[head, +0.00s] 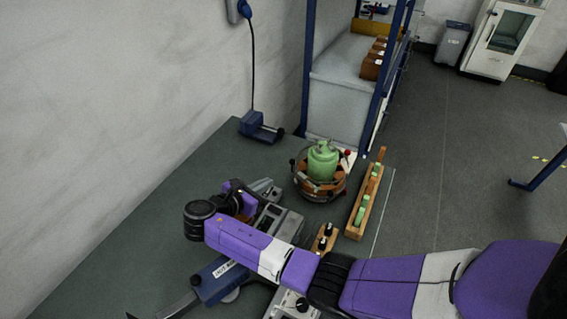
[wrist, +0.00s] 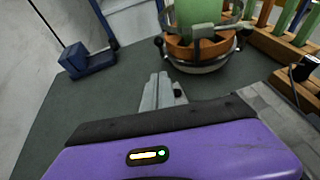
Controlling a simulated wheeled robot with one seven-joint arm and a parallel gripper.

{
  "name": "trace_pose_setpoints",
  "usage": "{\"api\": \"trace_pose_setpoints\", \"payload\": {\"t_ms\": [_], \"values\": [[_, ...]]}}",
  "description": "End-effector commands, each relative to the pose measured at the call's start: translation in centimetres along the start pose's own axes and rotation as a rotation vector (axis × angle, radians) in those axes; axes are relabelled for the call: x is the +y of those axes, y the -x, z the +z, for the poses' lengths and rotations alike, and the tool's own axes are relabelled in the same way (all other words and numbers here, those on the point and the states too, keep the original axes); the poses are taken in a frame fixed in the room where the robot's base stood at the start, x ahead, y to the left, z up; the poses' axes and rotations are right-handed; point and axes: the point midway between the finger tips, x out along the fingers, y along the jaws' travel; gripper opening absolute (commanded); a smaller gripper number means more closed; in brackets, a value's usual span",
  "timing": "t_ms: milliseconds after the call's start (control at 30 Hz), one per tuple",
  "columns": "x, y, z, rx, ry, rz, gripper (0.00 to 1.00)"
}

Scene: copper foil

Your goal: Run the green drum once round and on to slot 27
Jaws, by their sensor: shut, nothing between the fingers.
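The green drum (head: 322,160) stands upright in a round orange-brown holder (head: 310,191) with a metal ring around it, on the dark table. The drum's lower part also shows at the top of the wrist view (wrist: 198,12), with the holder (wrist: 200,50) under it. Slot numbers cannot be read in either view. My gripper (head: 272,188) is shut and empty, left of the holder and apart from it. Its grey fingers (wrist: 162,90) point toward the holder in the wrist view, with a gap of bare table between.
A wooden rack (head: 356,212) with green pieces stands right of the holder. A blue device (head: 258,130) with a cable sits at the table's back. A grey instrument (head: 284,222) and a blue tool (head: 222,279) lie near my arm. The table's left is clear.

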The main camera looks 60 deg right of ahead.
Motion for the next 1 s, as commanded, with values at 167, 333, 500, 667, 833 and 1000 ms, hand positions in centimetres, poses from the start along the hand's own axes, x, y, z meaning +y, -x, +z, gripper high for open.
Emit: {"api": "trace_pose_setpoints", "payload": {"t_ms": [167, 333, 500, 667, 833, 1000], "values": [[-0.8, -0.7, 0.0, -0.012, 0.012, -0.025, 0.00], [-0.8, -3.4, -0.4, -0.010, 0.009, -0.026, 0.00], [-0.8, -6.5, -0.6, -0.009, 0.008, -0.024, 0.00], [-0.8, -8.6, -0.3, -0.008, 0.008, -0.022, 0.00], [-0.8, -9.6, -0.1, -0.008, 0.009, -0.020, 0.00], [-0.8, -9.8, 0.0, -0.008, 0.010, -0.020, 0.00]]}}
